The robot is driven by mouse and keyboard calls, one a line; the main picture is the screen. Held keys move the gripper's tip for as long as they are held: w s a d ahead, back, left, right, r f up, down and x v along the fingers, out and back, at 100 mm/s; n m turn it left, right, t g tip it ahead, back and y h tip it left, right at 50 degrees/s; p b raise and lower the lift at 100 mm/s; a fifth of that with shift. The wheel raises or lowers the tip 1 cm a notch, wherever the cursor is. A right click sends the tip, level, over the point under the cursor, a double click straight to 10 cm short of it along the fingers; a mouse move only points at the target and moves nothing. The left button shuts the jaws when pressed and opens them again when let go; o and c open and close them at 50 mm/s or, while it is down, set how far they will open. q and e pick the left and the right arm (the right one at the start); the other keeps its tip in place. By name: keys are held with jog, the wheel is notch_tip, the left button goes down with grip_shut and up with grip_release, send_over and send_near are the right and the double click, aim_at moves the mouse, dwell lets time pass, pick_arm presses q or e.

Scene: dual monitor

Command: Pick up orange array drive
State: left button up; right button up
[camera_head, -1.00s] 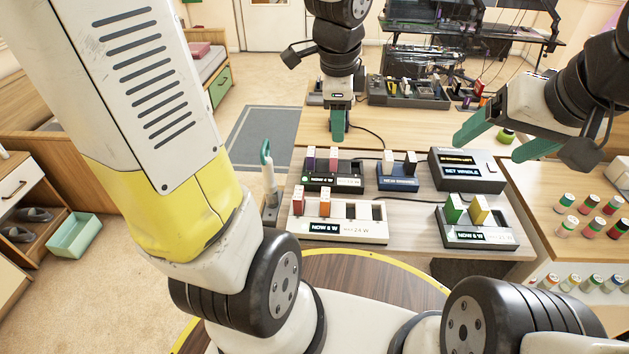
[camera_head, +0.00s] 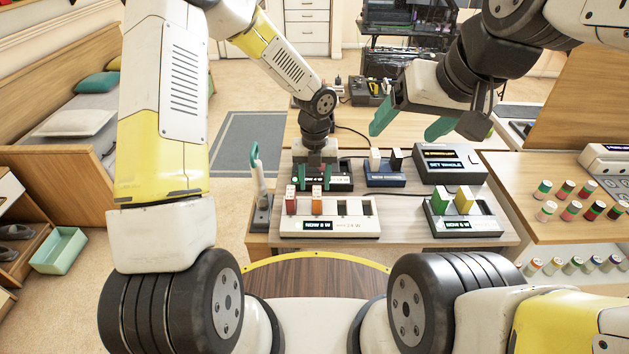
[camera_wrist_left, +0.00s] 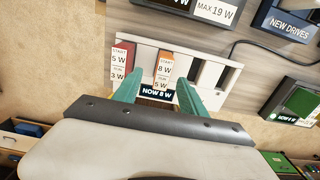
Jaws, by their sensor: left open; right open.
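The orange array drive (camera_head: 317,206) stands upright in the second slot from the left of a white dock (camera_head: 300,228) reading "NOW 8 W". In the left wrist view the orange drive (camera_wrist_left: 165,63) shows a white label with "START 8 W". My left gripper (camera_head: 313,177) is open and empty, pointing down over the dock's back side. In its wrist view the fingertips (camera_wrist_left: 158,83) lie one to each side of the orange drive's line; contact cannot be told. My right gripper (camera_head: 407,122) is open and empty, raised over the back right of the table.
A red drive (camera_head: 291,205) stands left of the orange one; two dark slots are at right. A dock with green (camera_head: 440,199) and yellow (camera_head: 464,201) drives stands at right. A dark dock (camera_head: 345,182) and blue "NEW DRIVES" dock (camera_head: 385,180) sit behind, beside a grey box (camera_head: 450,165).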

aim_at(317, 192)
pick_arm(q)
jog(key=f, duration=0.4)
jog(key=shift+d+f, duration=0.3)
jog(key=shift+f, duration=0.05)
grip_shut()
